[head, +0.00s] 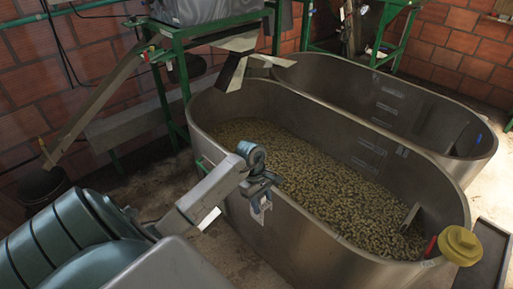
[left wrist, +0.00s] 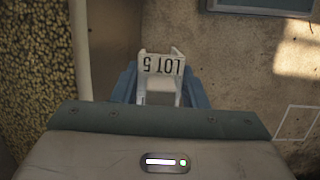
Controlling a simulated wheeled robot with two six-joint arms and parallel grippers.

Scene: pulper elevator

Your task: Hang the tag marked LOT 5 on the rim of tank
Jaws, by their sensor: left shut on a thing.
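My left gripper (head: 261,196) is shut on the white tag (left wrist: 160,66). The tag's black LOT 5 lettering reads upside down in the left wrist view, between my blue fingers. In the head view the gripper is at the near side of the front tank (head: 320,235), by its near rim. In the left wrist view the tank's rim (left wrist: 80,45) is a pale strip to the left of the tag, with a gap between them in the picture. The tag appears outside the rim, over the wall and floor side. Its height against the rim is hard to tell. My right gripper is not in view.
The front tank holds beans (head: 310,175). A second tank (head: 420,95) stands behind it. A yellow object (head: 460,244) and a red one (head: 431,246) are at the front tank's right end. A green-framed machine (head: 165,100) with a chute stands at the back left.

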